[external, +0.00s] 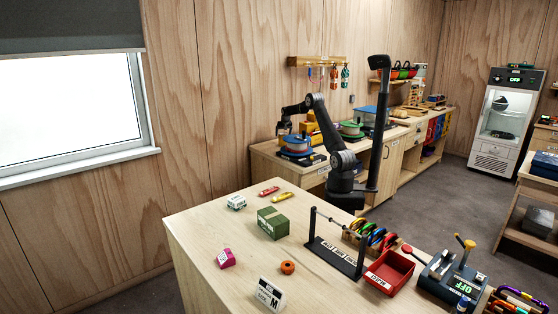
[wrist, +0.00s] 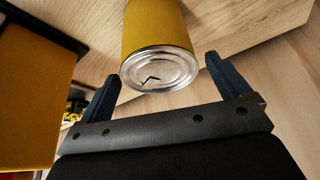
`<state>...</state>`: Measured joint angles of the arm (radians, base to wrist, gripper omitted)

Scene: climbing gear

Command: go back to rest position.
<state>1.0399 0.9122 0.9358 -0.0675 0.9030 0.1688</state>
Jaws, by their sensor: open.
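My gripper (external: 283,128) is open in the external view. It hangs at the end of my raised, bent arm, over the left end of the back bench (external: 265,150). In the wrist view its two dark fingers (wrist: 162,78) stand wide apart. A yellow can (wrist: 158,35) with a silver end lies just beyond and between the fingertips in that view. I see no finger closed on the can; whether one touches it I cannot tell.
A large yellow panel (wrist: 35,100) fills the left of the wrist view.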

